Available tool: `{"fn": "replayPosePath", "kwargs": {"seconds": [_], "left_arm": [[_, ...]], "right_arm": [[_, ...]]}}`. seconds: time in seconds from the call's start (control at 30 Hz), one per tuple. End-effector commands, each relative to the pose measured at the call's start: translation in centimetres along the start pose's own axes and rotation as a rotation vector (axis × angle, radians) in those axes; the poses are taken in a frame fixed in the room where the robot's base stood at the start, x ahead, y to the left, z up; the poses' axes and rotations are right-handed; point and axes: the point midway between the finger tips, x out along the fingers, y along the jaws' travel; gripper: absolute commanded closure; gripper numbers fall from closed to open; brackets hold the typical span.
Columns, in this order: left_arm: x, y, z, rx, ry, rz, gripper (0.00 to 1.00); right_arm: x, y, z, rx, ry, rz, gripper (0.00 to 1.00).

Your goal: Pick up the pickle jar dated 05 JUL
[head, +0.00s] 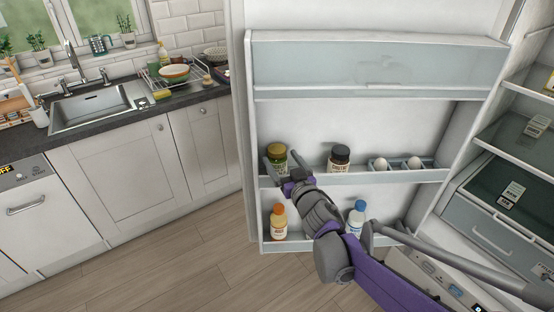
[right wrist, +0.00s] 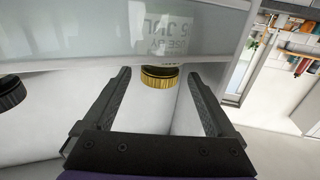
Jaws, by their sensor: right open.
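A green jar with a gold lid (head: 276,151) stands at the left end of the middle door shelf (head: 400,178) of the open fridge. The right wrist view shows its gold lid (right wrist: 160,77) and, upside down through the translucent shelf front, a label (right wrist: 168,38) reading USE BY and what looks like 05 JUL; the first digit is unclear. My right gripper (head: 282,160) is open, its fingers on either side of the jar, with a gap to the lid on both sides in the wrist view (right wrist: 160,95). My left gripper is not in view.
A dark-lidded jar (head: 339,158) and an egg holder (head: 397,164) share the shelf to the right. An orange-capped bottle (head: 279,222) and a blue-capped bottle (head: 356,218) stand on the shelf below. A covered compartment (head: 375,65) is above. Floor is clear at left.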

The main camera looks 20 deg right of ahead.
Motion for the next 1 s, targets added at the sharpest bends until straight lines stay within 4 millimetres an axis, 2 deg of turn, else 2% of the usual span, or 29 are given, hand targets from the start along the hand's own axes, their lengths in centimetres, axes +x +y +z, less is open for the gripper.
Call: {"fn": "replayPosePath", "kwargs": {"seconds": [0.13, 0.43, 0.47, 0.93, 1.0], "left_arm": [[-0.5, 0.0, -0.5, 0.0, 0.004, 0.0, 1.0], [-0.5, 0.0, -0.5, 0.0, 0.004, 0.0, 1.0], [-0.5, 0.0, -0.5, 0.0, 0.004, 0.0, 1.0], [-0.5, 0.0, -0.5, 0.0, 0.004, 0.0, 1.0], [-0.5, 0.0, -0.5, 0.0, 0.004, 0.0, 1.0]], "right_arm": [[1.9, 0.0, -0.2, -0.002, 0.001, 0.0, 0.09], [2.3, 0.0, 0.0, -0.001, 0.0, 0.0, 0.09], [2.3, 0.0, 0.0, -0.001, 0.0, 0.0, 0.13], [2.3, 0.0, -0.1, -0.001, 0.0, 0.0, 0.97], [2.3, 0.0, -0.1, -0.001, 0.001, 0.0, 1.0]]}}
